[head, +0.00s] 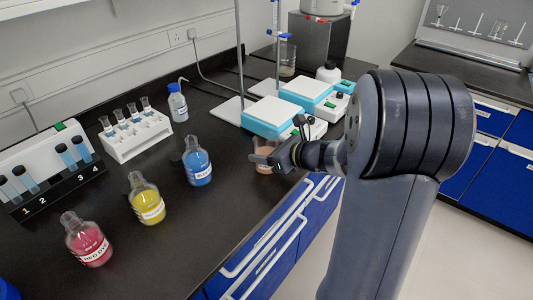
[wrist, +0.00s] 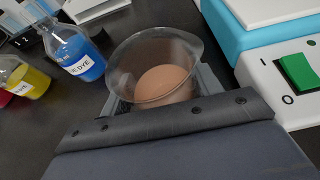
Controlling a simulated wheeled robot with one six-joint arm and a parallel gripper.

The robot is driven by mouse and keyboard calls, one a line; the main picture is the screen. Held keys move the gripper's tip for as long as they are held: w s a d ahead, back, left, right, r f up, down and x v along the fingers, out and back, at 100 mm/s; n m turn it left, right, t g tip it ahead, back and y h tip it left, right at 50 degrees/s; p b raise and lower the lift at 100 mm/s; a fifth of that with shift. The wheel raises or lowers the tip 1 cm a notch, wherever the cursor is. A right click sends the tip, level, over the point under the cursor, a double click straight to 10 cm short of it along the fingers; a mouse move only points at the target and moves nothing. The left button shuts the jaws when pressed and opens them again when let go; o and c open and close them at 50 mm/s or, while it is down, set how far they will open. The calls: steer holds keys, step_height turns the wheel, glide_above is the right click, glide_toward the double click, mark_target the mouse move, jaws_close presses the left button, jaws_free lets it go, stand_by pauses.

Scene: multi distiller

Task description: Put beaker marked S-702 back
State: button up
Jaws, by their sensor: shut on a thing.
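A clear glass beaker with a brownish-orange content (wrist: 165,82) fills the middle of the wrist view, between the fingers of my gripper (wrist: 160,100). In the head view the beaker (head: 264,167) is partly hidden behind my gripper (head: 272,160), close to the front edge of the black bench. My gripper is shut on the beaker, which looks upright. No marking can be read on it, and I cannot tell whether its base touches the bench.
Blue (head: 197,163), yellow (head: 147,200) and red (head: 88,240) dye bottles stand to the left. Two teal-and-white stirrer plates (head: 272,118) with stands are behind the beaker. A white vial rack (head: 135,137) and a numbered black rack (head: 60,185) are further left. Bare bench lies between.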

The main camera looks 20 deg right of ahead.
steer(key=shift+f, duration=0.15)
steer(key=o, duration=1.1)
steer(key=shift+o, duration=0.2)
steer(key=shift+r, duration=0.25)
steer(key=p+v, duration=0.1)
steer(key=v, duration=1.1)
steer(key=shift+f, duration=0.2)
steer(key=shift+f, duration=0.1)
